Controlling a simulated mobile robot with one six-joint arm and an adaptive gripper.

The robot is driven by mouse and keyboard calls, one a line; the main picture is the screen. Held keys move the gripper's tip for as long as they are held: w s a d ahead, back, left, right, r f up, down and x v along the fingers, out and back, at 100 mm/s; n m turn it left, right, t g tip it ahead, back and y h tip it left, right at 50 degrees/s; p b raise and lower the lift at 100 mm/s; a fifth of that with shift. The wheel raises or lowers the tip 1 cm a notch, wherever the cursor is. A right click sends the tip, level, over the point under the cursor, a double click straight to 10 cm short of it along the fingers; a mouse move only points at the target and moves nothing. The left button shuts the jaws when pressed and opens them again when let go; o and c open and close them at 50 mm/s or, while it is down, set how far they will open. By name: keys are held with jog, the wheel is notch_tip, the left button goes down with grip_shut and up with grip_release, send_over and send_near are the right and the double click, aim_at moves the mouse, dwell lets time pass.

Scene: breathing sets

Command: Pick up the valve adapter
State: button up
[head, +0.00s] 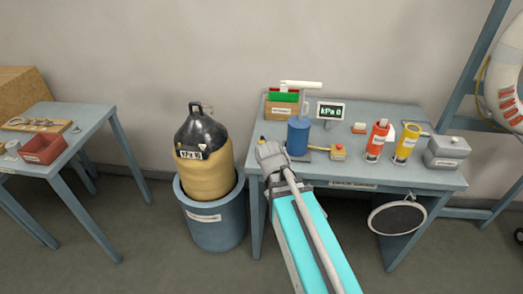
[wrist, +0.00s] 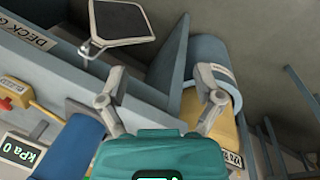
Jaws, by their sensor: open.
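I cannot make out for certain which thing is the valve adapter. A small metal item (head: 38,123) lies on a wooden board on the left table, too small to identify. My gripper (head: 268,152) is over the front left corner of the right table, beside a blue cylinder (head: 298,136). In the wrist view my gripper (wrist: 160,88) has its two fingers spread, with nothing between them. The table edge and the blue tub (wrist: 212,55) lie beyond the fingers. My arm hides part of the right table's front.
A black and tan gas bottle (head: 205,165) stands in a tub (head: 218,232) between the tables. A red bin (head: 45,148) is on the left table (head: 85,118). The right table (head: 430,178) holds a kPa display (head: 330,111), red bottle (head: 377,140), yellow bottle (head: 406,144) and grey box (head: 447,152).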

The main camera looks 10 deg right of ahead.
aim_at(252, 167)
jog(key=w+a+f+n+t+h+b, duration=0.1)
jog(key=w+a+n+h+b, duration=0.1)
jog(key=w+n+h+b, duration=0.1)
jog(key=w+a+f+n+t+h+b, duration=0.1)
jog(key=w+a+n+t+h+b, duration=0.1)
jog(key=w+n+h+b, duration=0.2)
jog(key=w+a+f+n+t+h+b, duration=0.1)
jog(key=w+a+n+h+b, duration=0.1)
jog(key=w+n+b, duration=0.4)
jog(key=shift+w+n+t+h+b, duration=0.2)
jog(key=shift+w+n+h, duration=0.25)
jog(key=shift+w, duration=0.45)
jog(key=shift+w+n+t+h+b, duration=0.15)
jog(key=shift+w+n+h, duration=0.3)
jog(key=shift+w, duration=0.45)
jog(key=w+a+r+n+t+h+b, duration=0.3)
jog(key=a+n, duration=0.2)
jog(key=a, duration=0.2)
jog(key=shift+w+a+n+b, duration=0.15)
jog(key=shift+w+n+b, duration=0.15)
jog(key=shift+w+n, duration=0.1)
jog(key=shift+x, duration=4.35)
